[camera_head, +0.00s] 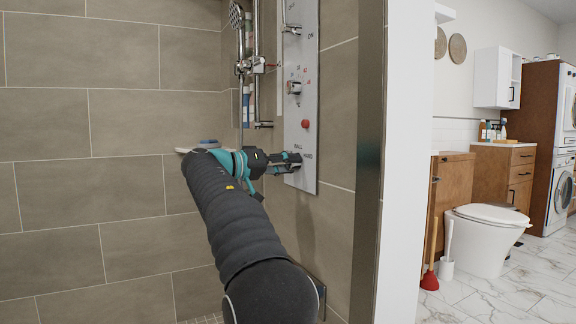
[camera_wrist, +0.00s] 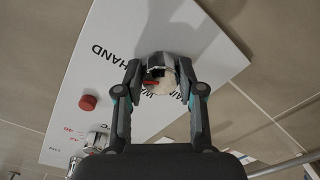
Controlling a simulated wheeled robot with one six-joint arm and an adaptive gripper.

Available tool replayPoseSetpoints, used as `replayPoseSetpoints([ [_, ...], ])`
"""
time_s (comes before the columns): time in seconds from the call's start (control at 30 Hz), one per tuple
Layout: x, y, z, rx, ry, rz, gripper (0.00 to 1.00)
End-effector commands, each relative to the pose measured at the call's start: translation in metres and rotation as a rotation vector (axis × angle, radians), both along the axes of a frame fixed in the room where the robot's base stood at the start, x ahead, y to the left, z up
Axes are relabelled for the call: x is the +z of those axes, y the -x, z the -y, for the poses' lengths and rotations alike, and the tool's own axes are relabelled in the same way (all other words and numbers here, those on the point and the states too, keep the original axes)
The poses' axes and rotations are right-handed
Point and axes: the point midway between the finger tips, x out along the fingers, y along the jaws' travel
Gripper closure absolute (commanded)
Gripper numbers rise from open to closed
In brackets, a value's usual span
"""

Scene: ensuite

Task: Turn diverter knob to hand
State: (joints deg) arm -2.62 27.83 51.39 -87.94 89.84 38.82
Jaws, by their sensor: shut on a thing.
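The diverter knob (camera_wrist: 160,64) is a round chrome knob low on the white shower panel (camera_head: 303,60). In the wrist view it sits between my two fingers, with a red mark on its pale face. The word HAND shows at its upper left, and another label, partly hidden, at its lower right. My gripper (camera_head: 292,161) is shut on the knob, one finger on each side. I cannot tell exactly which label the knob points to.
A red button (camera_head: 305,124) and another chrome knob (camera_head: 294,88) are above on the panel. A hand shower (camera_head: 237,16) on its rail and a corner shelf (camera_head: 196,150) stand left of the panel. The shower's wall edge (camera_head: 369,150) is close on the right.

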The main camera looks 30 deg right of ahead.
Motion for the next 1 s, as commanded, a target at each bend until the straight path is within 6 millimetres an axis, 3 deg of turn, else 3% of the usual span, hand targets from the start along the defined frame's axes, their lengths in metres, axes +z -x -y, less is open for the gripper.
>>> replayPoseSetpoints([
  [0.03, 0.0, 0.0, 0.0, 0.0, 0.0, 0.001, 0.97],
  [0.07, 0.0, 0.0, 0.0, 0.0, 0.0, 0.001, 0.54],
  [0.13, 0.0, 0.0, 0.0, 0.0, 0.0, 0.001, 0.37],
  [0.57, 0.0, 0.0, -0.008, 0.001, -0.001, 0.0, 0.36],
  [1.0, 0.003, 0.004, -0.087, 0.002, -0.001, 0.0, 0.36],
])
